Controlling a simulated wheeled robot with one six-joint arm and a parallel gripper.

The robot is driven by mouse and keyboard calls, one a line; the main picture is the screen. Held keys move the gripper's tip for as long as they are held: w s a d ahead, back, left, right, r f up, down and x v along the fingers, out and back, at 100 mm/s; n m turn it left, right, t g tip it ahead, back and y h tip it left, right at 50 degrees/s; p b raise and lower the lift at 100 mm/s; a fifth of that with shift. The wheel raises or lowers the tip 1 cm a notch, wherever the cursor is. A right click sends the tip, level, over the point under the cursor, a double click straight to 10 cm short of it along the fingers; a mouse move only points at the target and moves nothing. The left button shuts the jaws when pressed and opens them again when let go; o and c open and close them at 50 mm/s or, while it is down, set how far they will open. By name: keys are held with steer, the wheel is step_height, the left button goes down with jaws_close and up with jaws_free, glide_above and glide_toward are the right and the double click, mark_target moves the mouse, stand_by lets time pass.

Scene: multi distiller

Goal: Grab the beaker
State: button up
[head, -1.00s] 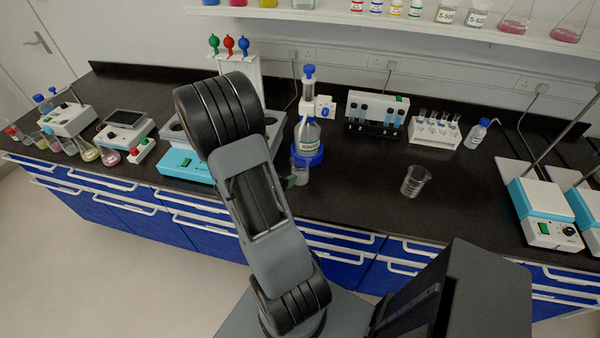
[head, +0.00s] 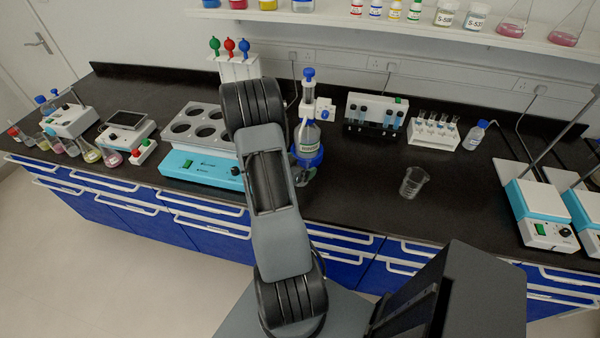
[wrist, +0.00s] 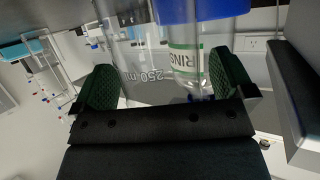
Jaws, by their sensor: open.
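A clear glass beaker marked 250 ml (wrist: 128,60) shows in the wrist view, between the finger pads and nearer the left one. Beside it stands a clear bottle with a blue collar and green-and-white label (wrist: 185,60). My gripper (wrist: 168,78) is open, its dark green pads wide apart, with no clear contact on the beaker. In the head view my arm hides most of my gripper and of this beaker, near the foot of the blue-collared dispenser bottle (head: 308,137). A second clear beaker (head: 413,182) stands alone on the bench to the right.
The black bench (head: 350,205) is bare around the second beaker. A turquoise-based unit with round wells (head: 200,172) stands left of my arm. A tube rack (head: 433,132) and a cuvette stand (head: 375,113) are behind. Hotplate stirrers (head: 540,213) are at right.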

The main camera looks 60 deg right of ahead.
steer(key=shift+c, duration=0.2)
steer(key=c, duration=1.1)
steer(key=shift+o, duration=0.2)
steer(key=shift+r, duration=0.15)
